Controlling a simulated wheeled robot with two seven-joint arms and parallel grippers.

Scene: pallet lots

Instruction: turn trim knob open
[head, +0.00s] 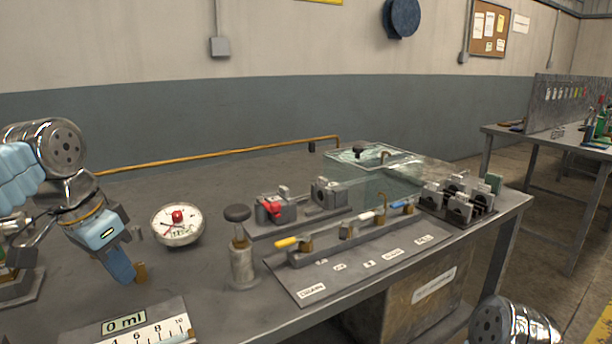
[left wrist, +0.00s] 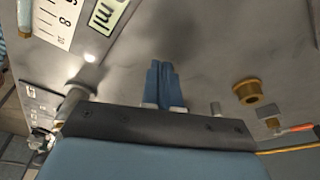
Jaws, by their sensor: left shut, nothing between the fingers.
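A black round knob (head: 237,213) sits on a pale metal post on the bench; its label, if any, cannot be read. A short brass fitting (head: 140,271) stands close to the left gripper's fingertips; a flanged brass piece also shows in the left wrist view (left wrist: 257,93), right of the fingers. I cannot tell which of these is the trim knob. My left gripper (head: 123,272) points down over the bench at the left. Its blue fingers (left wrist: 163,84) are together and empty, apart from the brass piece in the wrist view. My right gripper is not in view.
A round dial gauge (head: 178,228) stands between the left gripper and the black knob. A 0 ml scale panel (head: 125,325) lies at the front. A labelled plate (head: 312,292) carries yellow, white and blue levers. Clamp-like fixtures (head: 458,207) stand at the right. The back left bench is clear.

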